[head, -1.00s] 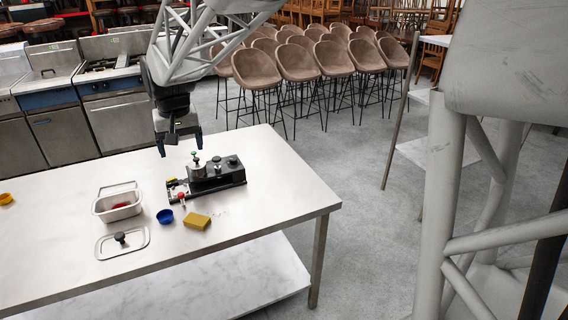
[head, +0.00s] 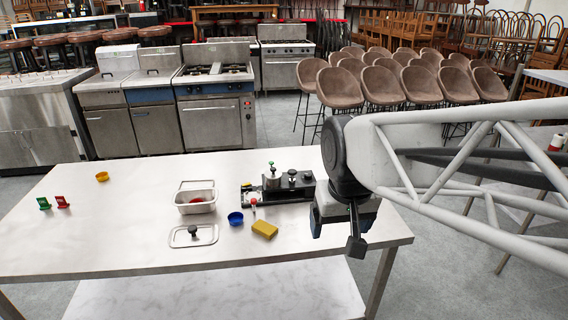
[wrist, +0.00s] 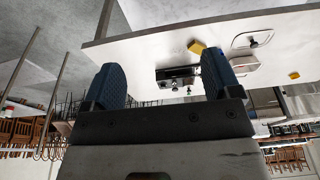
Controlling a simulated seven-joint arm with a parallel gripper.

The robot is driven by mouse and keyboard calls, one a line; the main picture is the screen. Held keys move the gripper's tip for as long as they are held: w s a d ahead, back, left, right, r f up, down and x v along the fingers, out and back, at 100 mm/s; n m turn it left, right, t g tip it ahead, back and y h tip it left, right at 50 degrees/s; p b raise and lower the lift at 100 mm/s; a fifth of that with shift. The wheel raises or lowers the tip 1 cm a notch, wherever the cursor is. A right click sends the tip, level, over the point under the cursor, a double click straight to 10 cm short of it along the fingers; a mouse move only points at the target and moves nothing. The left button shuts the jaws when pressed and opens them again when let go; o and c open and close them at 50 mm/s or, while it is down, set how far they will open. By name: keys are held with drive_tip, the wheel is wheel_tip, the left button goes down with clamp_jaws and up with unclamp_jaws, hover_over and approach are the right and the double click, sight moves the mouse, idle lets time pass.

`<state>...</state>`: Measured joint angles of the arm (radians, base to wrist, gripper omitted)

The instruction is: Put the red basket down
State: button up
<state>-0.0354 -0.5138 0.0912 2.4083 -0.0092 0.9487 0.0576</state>
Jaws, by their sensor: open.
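I cannot make out a red basket for certain in either view. A small red thing (head: 197,200) lies inside a steel container (head: 195,208) on the steel table (head: 110,225); its shape is too small to tell. My gripper (head: 338,236) is in the air over the right end of the table, apart from everything on it. In the wrist view my gripper (wrist: 163,82) has its two blue fingers wide apart with nothing between them. The table shows beyond the fingers, with the container partly in sight there.
A black device with knobs (head: 285,187) stands right of the container. A blue cup (head: 236,218), yellow sponge (head: 264,229), steel lid (head: 193,235), yellow ring (head: 102,176), and green (head: 44,203) and red (head: 62,201) clips lie around. The table's front left is clear.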

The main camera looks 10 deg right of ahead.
drive_tip(key=s+d+f, duration=0.1)
drive_tip(key=s+f, duration=0.1)
drive_tip(key=s, duration=0.5)
drive_tip(key=shift+d+f, duration=0.3)
drive_tip(key=shift+f, duration=0.05)
